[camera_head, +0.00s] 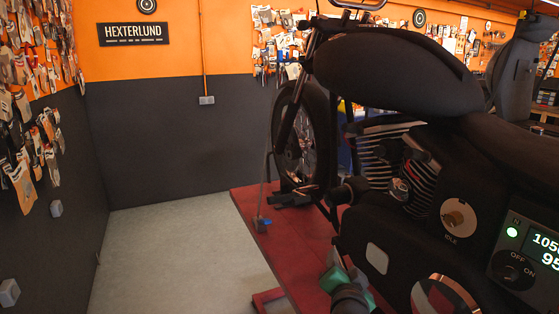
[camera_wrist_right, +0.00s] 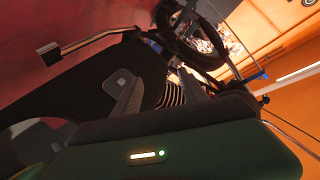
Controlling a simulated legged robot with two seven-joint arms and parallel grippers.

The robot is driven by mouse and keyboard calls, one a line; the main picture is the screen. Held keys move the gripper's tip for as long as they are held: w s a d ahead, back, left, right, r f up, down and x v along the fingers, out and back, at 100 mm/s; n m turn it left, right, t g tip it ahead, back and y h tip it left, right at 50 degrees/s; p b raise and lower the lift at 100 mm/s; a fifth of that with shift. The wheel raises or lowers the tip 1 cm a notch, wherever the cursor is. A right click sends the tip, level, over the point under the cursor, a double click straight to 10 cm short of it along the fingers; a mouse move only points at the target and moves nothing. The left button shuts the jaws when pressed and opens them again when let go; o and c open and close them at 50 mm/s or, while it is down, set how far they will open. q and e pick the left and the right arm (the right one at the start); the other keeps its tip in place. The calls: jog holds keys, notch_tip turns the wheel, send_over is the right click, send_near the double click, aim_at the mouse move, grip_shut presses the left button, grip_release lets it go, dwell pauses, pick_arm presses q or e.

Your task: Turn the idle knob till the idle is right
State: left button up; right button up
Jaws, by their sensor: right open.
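The idle knob (camera_head: 459,216) is a round tan dial with a dark notch, above the word IDLE, on the side of the black motorcycle (camera_head: 395,65). A control box (camera_head: 521,255) at the right edge has a lit green lamp, an on/off switch and a display (camera_head: 545,252) with 105 and 95 visible, cut off by the frame. My right gripper (camera_head: 342,274), with green parts, is open at the bottom middle, low and left of the knob, apart from it. In the right wrist view the motorcycle shows tilted; I cannot make out the knob there. My left gripper is not in view.
The motorcycle stands on a red lift (camera_head: 262,220) with a blue-handled lever (camera_head: 262,224). Finned engine parts and a round polished cover (camera_head: 444,295) lie around the knob. The grey floor (camera_head: 170,250) at left is clear. Tools hang on the walls.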

jog(key=s+f+n+g+y, duration=0.3)
jog(key=s+f+n+g, duration=0.25)
jog(key=s+f, duration=0.6)
jog(key=s+d+f+n+g, duration=0.2)
jog(key=s+f+g, duration=0.1)
jog(key=s+f, duration=0.3)
jog(key=s+d+f+n+g, duration=0.2)
jog(key=s+f+g, duration=0.2)
jog(key=s, duration=0.5)
jog(key=shift+s+f+h, duration=0.3)
jog(key=shift+s+f, duration=0.05)
jog(key=shift+f, duration=0.5)
